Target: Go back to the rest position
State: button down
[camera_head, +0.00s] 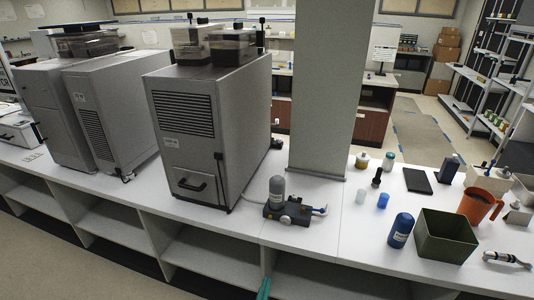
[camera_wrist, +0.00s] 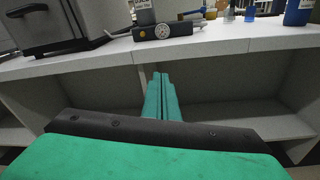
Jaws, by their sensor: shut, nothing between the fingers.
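My gripper (camera_wrist: 161,98) shows in the wrist view with its green fingers together and nothing between them. It points toward the open shelves under the white counter, below the counter's front edge. In the head view only the green tip of my gripper (camera_head: 264,288) shows at the bottom edge, in front of the shelf fronts. The rest of my arm is out of that view.
The white counter (camera_head: 335,215) carries large grey machines (camera_head: 205,130), a small dark device (camera_head: 290,211), a blue bottle (camera_head: 400,230), a green bin (camera_head: 446,236) and an orange jug (camera_head: 478,204). A grey pillar (camera_head: 322,90) rises behind. Open shelves (camera_head: 209,250) lie below.

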jog(key=s+f+m+g+y, duration=0.1)
jog(key=s+f+m+y, duration=0.15)
jog(key=s+m, duration=0.6)
jog(key=s+f+m+g+y, duration=0.1)
jog(key=s+f+m+y, duration=0.15)
jog(key=s, duration=1.15)
jog(key=s+r+m, duration=0.6)
jog(key=s+m, duration=0.3)
jog(key=s+r+m+t, duration=0.1)
jog(key=s+r+m, duration=0.6)
jog(key=s+m, duration=0.2)
jog(key=shift+s+d+r+m+h, duration=0.3)
jog(key=shift+m+h, duration=0.1)
jog(key=shift+m, duration=0.1)
